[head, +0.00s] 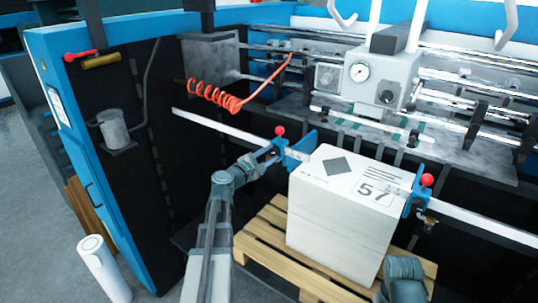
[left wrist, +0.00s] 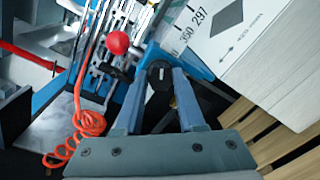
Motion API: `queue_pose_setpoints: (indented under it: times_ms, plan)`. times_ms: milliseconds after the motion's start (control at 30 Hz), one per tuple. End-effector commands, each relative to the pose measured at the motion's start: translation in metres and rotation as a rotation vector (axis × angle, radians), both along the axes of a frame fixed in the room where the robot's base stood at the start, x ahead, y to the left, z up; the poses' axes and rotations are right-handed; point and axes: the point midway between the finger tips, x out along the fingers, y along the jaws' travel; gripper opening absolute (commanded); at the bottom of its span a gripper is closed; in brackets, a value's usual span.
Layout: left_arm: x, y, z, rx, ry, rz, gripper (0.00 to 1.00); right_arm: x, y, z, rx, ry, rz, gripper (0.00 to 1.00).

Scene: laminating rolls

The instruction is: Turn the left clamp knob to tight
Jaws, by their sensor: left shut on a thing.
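The left clamp (head: 299,149) is a blue bracket with a red ball on a rail, at the left of the white stack (head: 335,212). My left gripper (head: 270,154) reaches it from the left. In the left wrist view the fingers of my left gripper (left wrist: 163,82) are closed around a dark round knob (left wrist: 160,74), the left clamp knob. The red ball (left wrist: 117,43) stands just left of the fingertips there. Any mark on the knob showing how tight it is cannot be made out.
The stack stands on a wooden pallet (head: 262,243). The right clamp (head: 414,196), with its own red ball, is on the rail at the right. A coiled orange hose (head: 215,97) hangs left of the clamp. A white roll (head: 104,268) stands on the floor.

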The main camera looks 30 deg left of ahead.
Motion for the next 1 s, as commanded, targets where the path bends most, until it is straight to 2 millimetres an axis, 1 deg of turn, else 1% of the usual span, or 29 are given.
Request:
queue_pose_setpoints:
  times_ms: [200,500,700,1000]
  plan:
    - [-0.0006,-0.0016,-0.0006,0.191,-0.013,-0.002,0.00,0.0001,0.0000,0.0008,0.000,0.000,0.000,0.50]
    - [-0.0008,-0.0018,-0.0011,0.389,-0.028,-0.001,0.00,0.0000,0.0000,0.0009,0.000,0.000,0.000,0.50]
    - [-0.0009,-0.0019,-0.0012,0.466,-0.034,-0.002,0.00,0.0000,0.0000,0.0009,0.000,0.000,0.000,0.50]
    - [-0.0009,-0.0019,-0.0013,0.508,-0.038,-0.002,0.00,0.0001,0.0000,0.0008,0.000,0.000,0.000,0.50]
